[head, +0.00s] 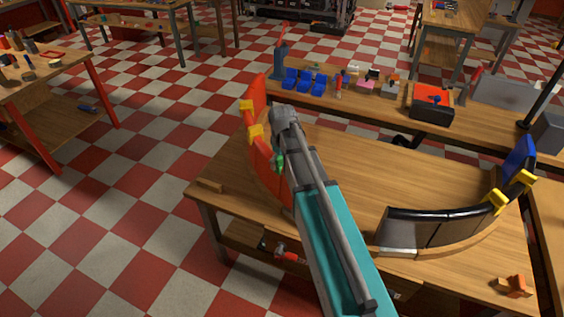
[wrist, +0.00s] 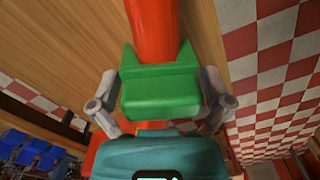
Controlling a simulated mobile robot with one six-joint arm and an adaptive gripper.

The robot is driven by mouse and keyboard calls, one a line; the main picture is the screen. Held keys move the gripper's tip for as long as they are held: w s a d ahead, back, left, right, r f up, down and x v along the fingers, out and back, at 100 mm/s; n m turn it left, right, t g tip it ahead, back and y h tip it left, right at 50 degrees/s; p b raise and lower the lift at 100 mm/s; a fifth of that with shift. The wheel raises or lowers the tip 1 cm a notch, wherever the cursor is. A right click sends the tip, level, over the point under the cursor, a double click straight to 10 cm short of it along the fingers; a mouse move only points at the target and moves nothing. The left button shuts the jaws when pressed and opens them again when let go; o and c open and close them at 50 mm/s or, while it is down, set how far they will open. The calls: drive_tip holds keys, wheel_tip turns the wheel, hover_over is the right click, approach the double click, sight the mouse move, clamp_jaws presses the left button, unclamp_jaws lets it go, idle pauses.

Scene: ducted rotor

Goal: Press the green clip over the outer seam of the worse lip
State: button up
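A red-orange curved lip (head: 258,160) stands at the left of the wooden table, with two yellow clips (head: 255,132) on its upper part. It also shows in the wrist view (wrist: 153,28). A second curved lip (head: 435,228), dark with a blue end, stands at the right with two yellow clips (head: 497,199). The green clip (wrist: 160,92) is between the fingers of my gripper (wrist: 160,105), which are shut on its sides. In the head view the clip (head: 279,162) is at the red lip's inner side. The red lip runs between its two horns; I cannot tell whether it is seated.
A back bench holds blue bins (head: 304,80), small coloured parts and a black-and-red box (head: 431,103). A small orange piece (head: 515,287) lies at the table's front right. The tabletop between the lips is clear.

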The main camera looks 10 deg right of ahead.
drive_tip(key=shift+r, duration=0.2)
wheel_tip(320, 180, up, 9)
drive_tip(key=p, duration=0.9)
drive_tip(key=shift+r+p, duration=0.15)
drive_tip(key=shift+p, duration=0.2)
idle(0.8)
drive_tip(key=s+f+m+b, duration=0.2)
drive_tip(key=s+m, duration=0.3)
drive_tip(key=s, duration=1.1)
drive_tip(key=shift+a+m, duration=0.3)
drive_tip(key=shift+a, duration=0.1)
idle(0.9)
